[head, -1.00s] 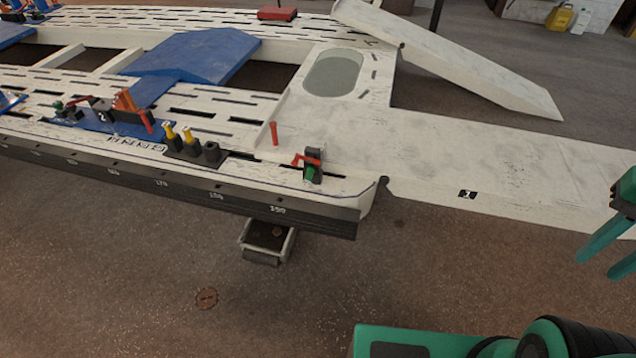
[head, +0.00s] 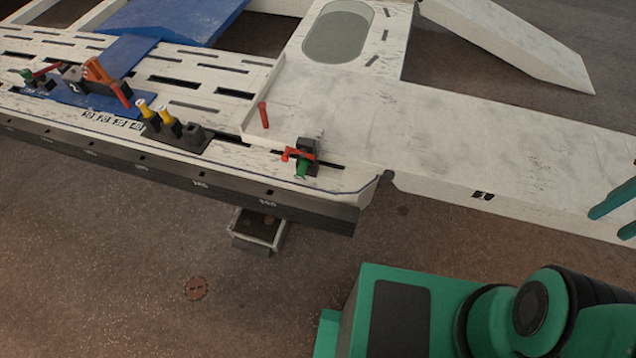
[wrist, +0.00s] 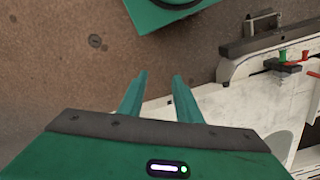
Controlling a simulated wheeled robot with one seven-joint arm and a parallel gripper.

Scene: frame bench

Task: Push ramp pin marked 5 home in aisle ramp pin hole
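A red pin (head: 263,115) stands nearly upright at the near left corner of the white aisle plate (head: 340,105), with much of its length showing above the surface. No number is readable on it, and its hole is hidden at its foot. In the wrist view, part of a red-orange pin (wrist: 314,74) shows at the right edge. My gripper (head: 607,226) is at the right edge of the head view, far right of the pin, over the ramp side. In the wrist view my gripper (wrist: 160,74) has its two teal fingers apart, with nothing between them.
A red-handled clamp with a green tip (head: 304,157) stands just right of the pin. A black holder with yellow-topped pegs (head: 170,128) is to its left. The white ramp (head: 530,165), marked 1, extends right. A small tray (head: 258,230) is below the bench edge.

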